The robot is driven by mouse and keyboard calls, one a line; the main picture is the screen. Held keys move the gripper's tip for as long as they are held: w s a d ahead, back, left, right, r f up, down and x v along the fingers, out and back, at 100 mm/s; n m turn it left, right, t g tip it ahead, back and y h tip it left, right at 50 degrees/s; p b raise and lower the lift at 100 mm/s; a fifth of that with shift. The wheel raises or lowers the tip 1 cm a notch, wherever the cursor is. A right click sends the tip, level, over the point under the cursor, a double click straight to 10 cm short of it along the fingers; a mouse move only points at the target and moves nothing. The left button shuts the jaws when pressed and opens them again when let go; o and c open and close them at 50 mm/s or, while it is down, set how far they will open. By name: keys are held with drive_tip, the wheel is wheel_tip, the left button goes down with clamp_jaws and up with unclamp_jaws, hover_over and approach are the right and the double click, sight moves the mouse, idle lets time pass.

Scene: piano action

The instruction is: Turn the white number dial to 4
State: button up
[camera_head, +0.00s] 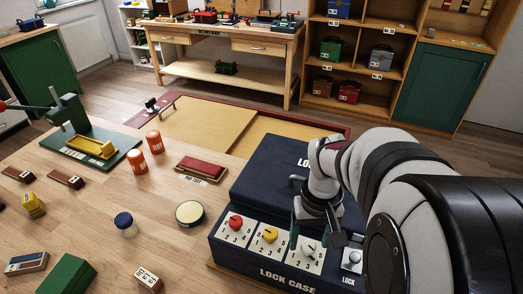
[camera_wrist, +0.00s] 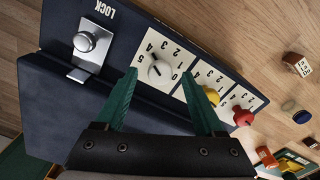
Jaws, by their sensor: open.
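The white number dial (camera_wrist: 159,70) sits on a pale numbered plate (camera_wrist: 146,79) on the dark lock case (camera_head: 222,247). In the wrist view its knob lies between my two green fingertips, with digits visible around it. I cannot tell for certain which digit its pointer marks. My gripper (camera_wrist: 160,76) is open, with one finger on each side of the dial, and no grip on the knob shows. In the head view my gripper (camera_head: 315,240) reaches down over the white dial (camera_head: 308,250) and partly hides its plate.
A yellow dial (camera_head: 270,235) and a red dial (camera_head: 235,222) stand left of the white one. A silver lock knob (camera_head: 353,258) is to its right. The raised lid (camera_head: 270,175) stands behind. Jars, boxes and a green press (camera_head: 75,120) occupy the table at left.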

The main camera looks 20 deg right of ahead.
sight(308, 246)
wheel_tip(308, 246, up, 15)
drive_tip(key=shift+a+f, duration=0.1)
drive_tip(key=shift+f, duration=0.05)
drive_tip(key=s+a+f, duration=0.3)
drive_tip(key=a, duration=0.5)
drive_tip(key=shift+s+f+y, duration=0.3)
drive_tip(key=shift+s+y, duration=0.05)
drive_tip(key=shift+y, duration=0.05)
drive_tip(key=shift+o, duration=0.8)
drive_tip(key=s+a+f+m+y, duration=0.1)
drive_tip(key=s+a+f, duration=0.5)
drive_tip(key=s+a, duration=0.2)
drive_tip(key=shift+f, duration=0.25)
drive_tip(key=o, duration=0.3)
drive_tip(key=w+d+r+n+h, duration=0.1)
drive_tip(key=w+d+r+n, duration=0.3)
drive_tip(key=w+r+n, duration=0.3)
drive_tip(key=w+r, duration=0.1)
drive_tip(key=w, duration=0.2)
drive_tip(key=shift+w+d+n, duration=0.25)
drive_tip(key=shift+d+n, duration=0.05)
drive_tip(key=shift+d, duration=0.05)
drive_tip(key=w+d+r+n, duration=0.5)
drive_tip(key=w+d+n, duration=0.1)
drive_tip(key=w, duration=0.1)
wheel_tip(308, 246, down, 10)
drive_tip(key=shift+a+h, duration=0.15)
drive_tip(key=shift+h, duration=0.25)
